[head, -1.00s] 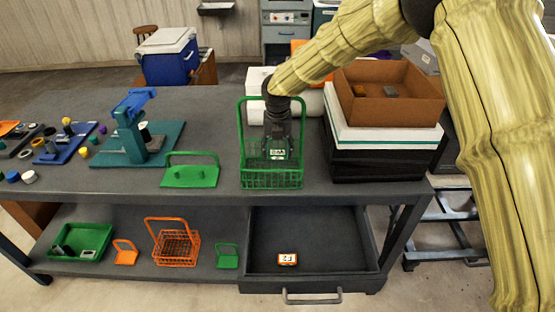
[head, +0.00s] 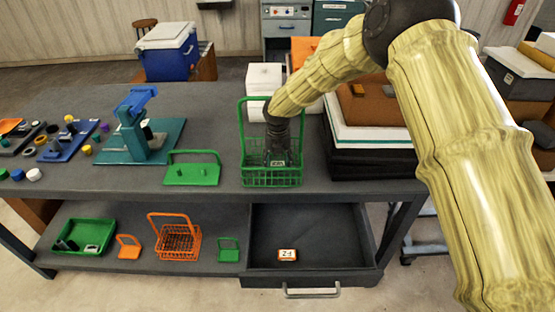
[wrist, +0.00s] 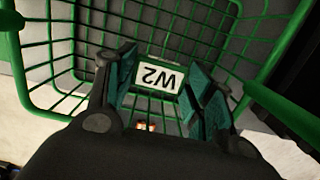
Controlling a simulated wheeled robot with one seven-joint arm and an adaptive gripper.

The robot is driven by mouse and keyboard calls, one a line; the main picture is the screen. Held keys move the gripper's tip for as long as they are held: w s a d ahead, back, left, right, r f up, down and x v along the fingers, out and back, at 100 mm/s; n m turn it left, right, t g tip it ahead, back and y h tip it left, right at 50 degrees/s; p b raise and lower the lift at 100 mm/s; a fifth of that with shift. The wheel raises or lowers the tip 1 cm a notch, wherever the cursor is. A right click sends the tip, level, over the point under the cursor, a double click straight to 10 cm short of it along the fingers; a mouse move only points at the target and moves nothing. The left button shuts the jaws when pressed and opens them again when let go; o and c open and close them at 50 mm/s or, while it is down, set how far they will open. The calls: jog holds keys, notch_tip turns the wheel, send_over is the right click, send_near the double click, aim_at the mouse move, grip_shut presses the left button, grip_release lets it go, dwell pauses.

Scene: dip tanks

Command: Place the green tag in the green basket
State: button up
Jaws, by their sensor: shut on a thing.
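The green basket (head: 258,181) is a wire basket with a tall handle, standing upright on the bench top. My gripper (head: 279,158) reaches down inside it. The gripper is shut on the green tag (head: 278,164), whose white label shows between the fingers. In the wrist view the tag (wrist: 158,76) reads "W2", upside down, between the teal finger pads of my gripper (wrist: 165,90). The basket's green wires (wrist: 62,60) surround the fingers there. I cannot tell whether the tag touches the basket floor.
A green lid with a handle (head: 191,174) lies left of the basket. Black and white boxes (head: 372,150) stand close on its right. Below, an open drawer (head: 330,245) holds an orange tag (head: 287,255). An orange basket (head: 178,243) and a green tray (head: 84,236) are on the lower shelf.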

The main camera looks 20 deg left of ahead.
aim_at(278, 166)
jog(key=shift+f, duration=0.3)
jog(key=shift+f, duration=0.3)
jog(key=o, duration=0.9)
jog(key=shift+c, duration=0.2)
jog(key=shift+r, duration=0.1)
jog(key=shift+r, duration=0.75)
jog(key=shift+s+d+r+b, duration=0.15)
jog(key=shift+r+b, duration=0.25)
jog(key=shift+r, duration=0.75)
jog(key=shift+s+r+b, duration=0.15)
jog(key=shift+r+b, duration=0.3)
jog(key=shift+r, duration=0.75)
jog(key=shift+s+d+r+b, duration=0.15)
jog(key=shift+r+b, duration=0.25)
jog(key=shift+r, duration=0.75)
jog(key=shift+a, duration=0.15)
